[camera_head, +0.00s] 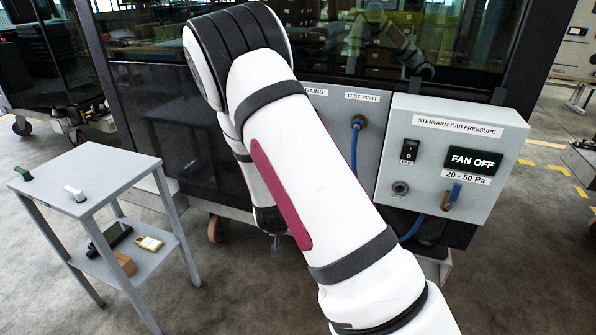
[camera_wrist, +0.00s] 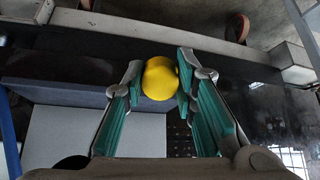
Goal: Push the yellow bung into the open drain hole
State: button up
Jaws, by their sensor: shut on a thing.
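The yellow bung (camera_wrist: 160,79) sits between the green-padded fingertips of my gripper (camera_wrist: 159,66) in the wrist view. The fingers are shut on it, and its rounded yellow face shows. In the head view my arm covers the middle of the picture and hides the bung; I cannot make out my gripper there. A grey panel (camera_head: 316,112) with a partly covered label ending in "RAINS" shows behind my arm. The open drain hole cannot be made out in either view.
A blue hose (camera_head: 355,150) hangs from the test port. The cab pressure box (camera_head: 453,125), reading FAN OFF, stands to the right. A grey side table (camera_head: 95,172) at left bears a green piece (camera_head: 23,174) and a white piece (camera_head: 75,193).

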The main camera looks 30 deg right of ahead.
jog(key=w+d+r+m+t+h+b, duration=0.3)
jog(key=w+d+h, duration=0.3)
jog(key=d, duration=0.2)
jog(key=w+d+r+t+h+b, duration=0.1)
jog(key=w+d+r+h, duration=0.1)
jog(key=r, duration=0.7)
jog(key=shift+w+d+r+h, duration=0.2)
jog(key=shift+w+d+h, duration=0.2)
jog(key=shift+w+d, duration=0.4)
jog(key=shift+w, duration=0.1)
jog(key=x, duration=0.2)
jog(key=b+x, duration=0.1)
jog(key=r+x, duration=0.1)
jog(key=x, duration=0.1)
jog(key=shift+w+d+f+b, duration=0.15)
jog(key=shift+w+d+b, duration=0.15)
jog(key=shift+b, duration=0.1)
jog(key=shift+w+d+b, duration=0.35)
jog(key=shift+d+b, duration=0.05)
jog(key=shift+b, duration=0.3)
dwell(1.3)
